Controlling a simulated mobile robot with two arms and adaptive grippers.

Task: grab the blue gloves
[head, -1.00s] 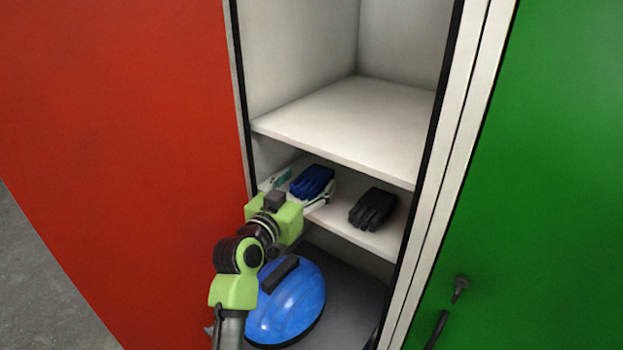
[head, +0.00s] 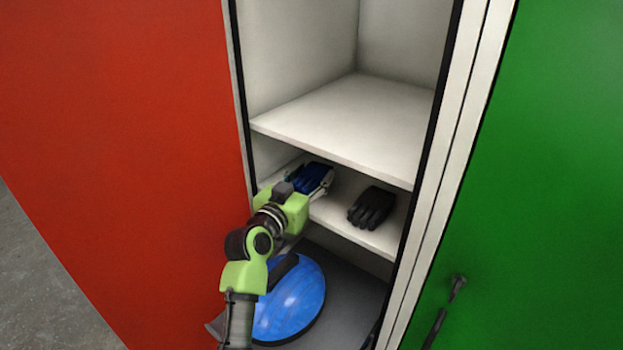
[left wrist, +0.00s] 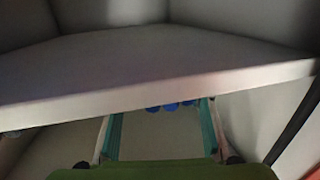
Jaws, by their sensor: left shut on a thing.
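The blue gloves (head: 313,177) lie on the middle shelf of the open locker in the head view. My left gripper (head: 308,181) reaches in from the front and is shut on them, with a finger showing along their right side. In the left wrist view, blue fingertips of the gloves (left wrist: 171,106) show between the two teal-lined fingers of my left gripper (left wrist: 162,125), just under the edge of the upper shelf. Most of the gloves is hidden there by that shelf. My right gripper is in neither view.
Black gloves (head: 371,207) lie to the right on the same shelf. An empty upper shelf (head: 350,120) is close above my gripper. A blue helmet-like object (head: 292,302) sits in the bottom compartment. A red door (head: 120,130) and a green door (head: 530,180) flank the opening.

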